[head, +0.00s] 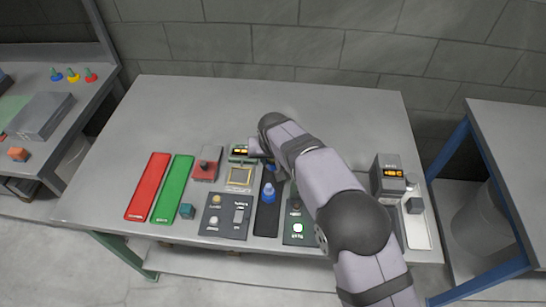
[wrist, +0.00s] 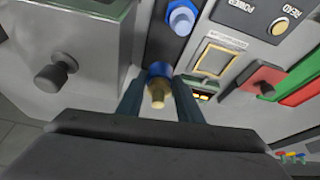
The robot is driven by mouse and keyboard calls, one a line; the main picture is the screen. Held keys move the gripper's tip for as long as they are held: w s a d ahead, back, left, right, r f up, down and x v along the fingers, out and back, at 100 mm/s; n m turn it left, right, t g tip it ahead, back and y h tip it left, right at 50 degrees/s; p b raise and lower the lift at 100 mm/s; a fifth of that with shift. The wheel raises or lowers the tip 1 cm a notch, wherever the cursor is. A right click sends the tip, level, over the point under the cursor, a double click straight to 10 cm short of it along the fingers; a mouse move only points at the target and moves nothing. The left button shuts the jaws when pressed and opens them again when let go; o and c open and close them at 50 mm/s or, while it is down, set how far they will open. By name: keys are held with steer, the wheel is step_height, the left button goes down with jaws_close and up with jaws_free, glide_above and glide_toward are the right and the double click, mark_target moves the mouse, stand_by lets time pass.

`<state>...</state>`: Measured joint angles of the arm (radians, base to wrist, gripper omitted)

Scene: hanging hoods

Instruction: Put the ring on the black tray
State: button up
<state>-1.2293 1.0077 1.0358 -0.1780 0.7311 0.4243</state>
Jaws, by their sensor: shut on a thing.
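In the wrist view the tray (wrist: 160,42) runs away beyond my fingers. My gripper (wrist: 158,105) is shut on a small blue and brass-coloured piece (wrist: 157,88). I cannot tell whether this piece is the ring; no other clear ring shows. In the head view my gripper (head: 259,156) is near the far end of the tray, partly hidden by my arm. Contact between the held piece and the tray cannot be seen.
The table's back is clear.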

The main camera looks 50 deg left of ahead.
mark_target(273, 167)
steer(key=shift+f+b, duration=0.85)
steer(key=shift+f, duration=0.9)
steer(key=shift+f+b, duration=0.35)
steer(key=shift+f, duration=0.2)
steer(key=o, duration=1.1)
steer(key=shift+o, duration=0.2)
steer(key=shift+r, duration=0.1)
steer(key=shift+b+v, duration=1)
steer(key=shift+v, duration=2.6)
steer(key=shift+d, duration=0.1)
